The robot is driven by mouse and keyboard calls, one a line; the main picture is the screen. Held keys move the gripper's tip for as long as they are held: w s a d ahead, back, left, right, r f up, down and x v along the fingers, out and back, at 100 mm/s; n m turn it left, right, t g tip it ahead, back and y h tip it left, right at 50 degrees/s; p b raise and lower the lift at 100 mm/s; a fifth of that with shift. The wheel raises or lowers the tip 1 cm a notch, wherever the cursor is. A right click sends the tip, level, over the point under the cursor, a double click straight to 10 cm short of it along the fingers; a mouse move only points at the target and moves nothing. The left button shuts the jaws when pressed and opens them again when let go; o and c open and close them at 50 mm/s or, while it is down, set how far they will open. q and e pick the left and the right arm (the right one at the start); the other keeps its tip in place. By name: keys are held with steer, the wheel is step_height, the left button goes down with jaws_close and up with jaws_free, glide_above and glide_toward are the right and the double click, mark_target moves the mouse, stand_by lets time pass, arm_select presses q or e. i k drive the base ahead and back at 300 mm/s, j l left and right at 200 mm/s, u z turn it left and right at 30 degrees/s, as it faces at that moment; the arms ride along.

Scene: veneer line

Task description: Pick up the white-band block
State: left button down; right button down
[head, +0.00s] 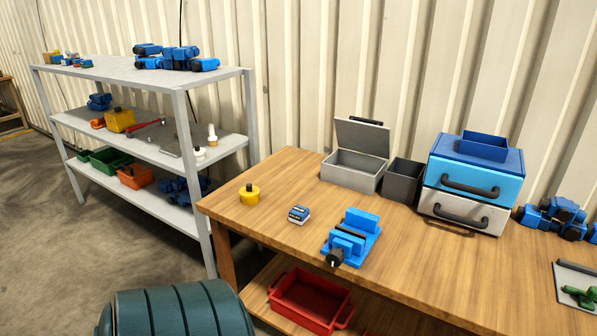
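A small blue block with a white band (299,215) sits on the wooden workbench (420,265), near its front left part. It stands between a yellow round container with a dark knob (249,195) and a blue vise (352,238), apart from both. Nothing covers the block from this side. Neither of my grippers shows in the head view.
Behind stand an open grey box (352,172), a dark bin (402,182) and a drawer unit (470,185). A grey shelf (150,152) stands left. A red crate (308,302) is below the bench.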

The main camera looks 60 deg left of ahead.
mark_target(300, 215)
steer(key=u, duration=1.95)
steer(key=i+j+z, duration=0.2)
steer(key=i+j, duration=0.2)
steer(key=i, duration=0.25)
steer(key=i+j+z, duration=0.15)
steer(key=i+j, duration=0.3)
steer(key=i, duration=0.15)
